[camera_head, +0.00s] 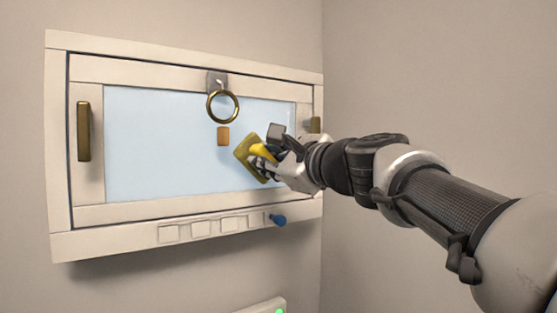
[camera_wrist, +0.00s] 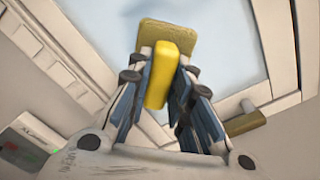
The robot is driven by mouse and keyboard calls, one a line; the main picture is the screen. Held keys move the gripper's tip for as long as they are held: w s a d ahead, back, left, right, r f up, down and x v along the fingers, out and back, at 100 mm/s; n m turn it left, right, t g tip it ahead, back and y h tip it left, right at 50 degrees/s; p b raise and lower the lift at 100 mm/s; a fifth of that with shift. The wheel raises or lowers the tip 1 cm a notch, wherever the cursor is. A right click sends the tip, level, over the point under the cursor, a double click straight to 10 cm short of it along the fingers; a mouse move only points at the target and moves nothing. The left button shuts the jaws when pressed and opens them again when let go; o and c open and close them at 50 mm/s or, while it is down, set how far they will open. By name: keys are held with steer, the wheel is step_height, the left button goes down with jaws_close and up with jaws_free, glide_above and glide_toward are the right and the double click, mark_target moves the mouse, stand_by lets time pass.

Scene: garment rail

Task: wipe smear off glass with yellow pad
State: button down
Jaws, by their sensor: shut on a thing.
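The glass pane (camera_head: 155,140) is pale blue and set in a cream frame on the wall; part of it shows in the wrist view (camera_wrist: 225,35). A small orange-brown patch (camera_head: 223,136), which looks like the smear, is on the glass below the ring. The yellow pad (camera_head: 244,148) has an olive-yellow face and a bright yellow grip (camera_wrist: 157,77). My gripper (camera_head: 264,158) is shut on that grip, and its fingers flank it in the wrist view (camera_wrist: 162,80). The pad is to the right of and slightly below the patch, close to the glass; I cannot tell whether it touches.
A brass ring (camera_head: 222,105) hangs from a bracket over the upper glass. Brass handles stand at left (camera_head: 83,131) and right (camera_head: 315,125) of the frame. A blue knob (camera_head: 278,220) and several square buttons (camera_head: 201,228) line the lower ledge. A box with a green light (camera_head: 265,307) is below.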

steer(key=shift+p+x, duration=0.3)
steer(key=shift+x, duration=0.65)
steer(key=shift+d, duration=0.15)
